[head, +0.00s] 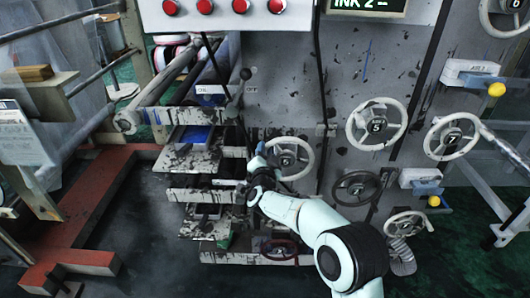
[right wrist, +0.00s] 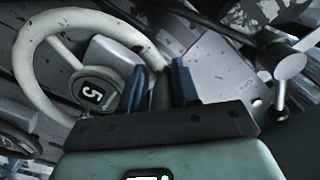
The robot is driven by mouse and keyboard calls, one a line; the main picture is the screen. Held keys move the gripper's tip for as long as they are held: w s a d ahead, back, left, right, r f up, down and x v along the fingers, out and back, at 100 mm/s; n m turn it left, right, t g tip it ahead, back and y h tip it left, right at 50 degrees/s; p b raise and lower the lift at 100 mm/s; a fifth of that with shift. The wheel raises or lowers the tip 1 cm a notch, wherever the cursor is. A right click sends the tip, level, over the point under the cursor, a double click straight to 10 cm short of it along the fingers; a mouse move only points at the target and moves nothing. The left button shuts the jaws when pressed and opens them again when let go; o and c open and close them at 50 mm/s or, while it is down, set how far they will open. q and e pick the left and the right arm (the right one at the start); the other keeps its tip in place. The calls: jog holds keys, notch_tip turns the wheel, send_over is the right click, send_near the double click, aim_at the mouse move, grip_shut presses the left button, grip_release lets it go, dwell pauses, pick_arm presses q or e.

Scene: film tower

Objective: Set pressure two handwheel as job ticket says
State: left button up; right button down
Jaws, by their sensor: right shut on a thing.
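Several handwheels are on the grey machine side. My right gripper (head: 260,168) is at the left rim of a pale handwheel (head: 309,161) in the middle of the head view. In the right wrist view, this pale wheel (right wrist: 38,62) has a black hub label that looks like a 5. The blue fingers (right wrist: 158,88) are shut on its rim, and the held part is mostly hidden between them. Which wheel is pressure two, I cannot read. A printed white sheet (head: 20,132) is at the far left, its text too small to read. My left gripper is not in view.
More pale wheels stand to the right (head: 376,125) (head: 452,136), with a dark wheel (head: 356,187) below. Red buttons (head: 205,6) line the top.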

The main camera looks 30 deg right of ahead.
jog(key=shift+w+a+f+n, duration=0.2)
jog(key=shift+a+n, duration=0.1)
jog(key=shift+a, duration=0.3)
notch_tip(320, 180, down, 9)
jog(key=n+p, duration=0.2)
jog(key=n, duration=0.9)
jog(key=shift+n, duration=0.3)
jog(key=shift+s, duration=0.1)
jog(key=c, duration=1)
grip_release()
jog(key=shift+r, duration=0.1)
jog(key=shift+d+r, duration=0.2)
jog(key=shift+d, duration=0.05)
